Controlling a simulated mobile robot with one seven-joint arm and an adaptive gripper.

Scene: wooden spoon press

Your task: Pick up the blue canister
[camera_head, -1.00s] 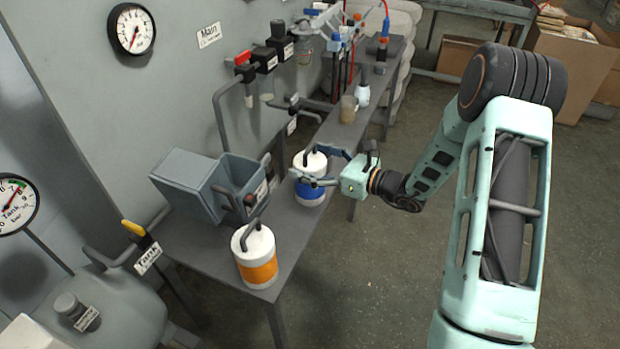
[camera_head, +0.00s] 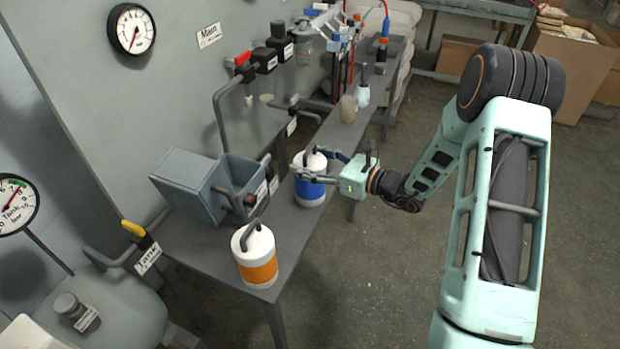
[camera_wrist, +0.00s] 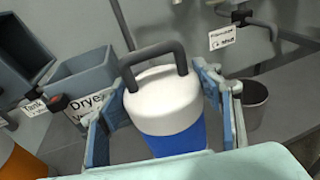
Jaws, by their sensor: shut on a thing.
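The blue canister (camera_head: 310,191) has a white top, a blue band and a dark handle. It stands upright at the bench's front edge in the head view. My gripper (camera_head: 314,167) reaches it from the right, with its fingers shut around the upper part. In the wrist view the canister (camera_wrist: 168,112) fills the middle, with one finger on its left side and one on its right. Its lower part is hidden. I cannot tell whether its base touches the bench.
An orange-banded canister (camera_head: 257,268) stands nearer on the grey bench (camera_head: 196,254). A grey open box (camera_head: 186,190) stands left of the blue canister. Bottles (camera_head: 348,109) and valves stand farther along the bench. The floor at right is open.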

